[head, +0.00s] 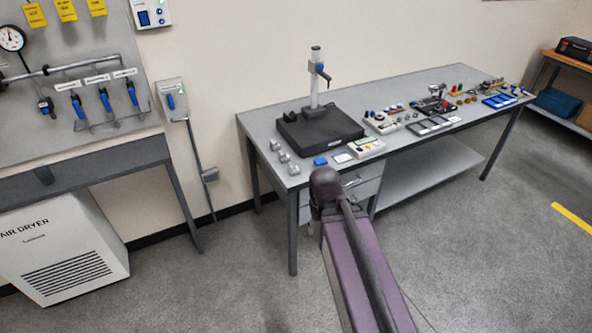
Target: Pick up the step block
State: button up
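Several small grey metal blocks (284,157) stand in a row at the left end of the grey workbench (262,130). One of them may be the step block, but they are too small here to make out a stepped shape. A purple link of my arm rises from the bottom of the head view and ends in a dark rounded joint in front of the bench's front edge. My gripper cannot be made out in this view.
A black plate with a column stand (318,127) sits beside the blocks. A blue block (320,161) and white trays (366,147) lie near the front edge. More parts fill the bench's right side. A white air dryer (65,250) stands left. Grey floor is open at right.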

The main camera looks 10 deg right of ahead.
aim_at(294, 169)
jog(key=u, duration=0.05)
jog(key=i, duration=1)
jog(key=z, duration=0.05)
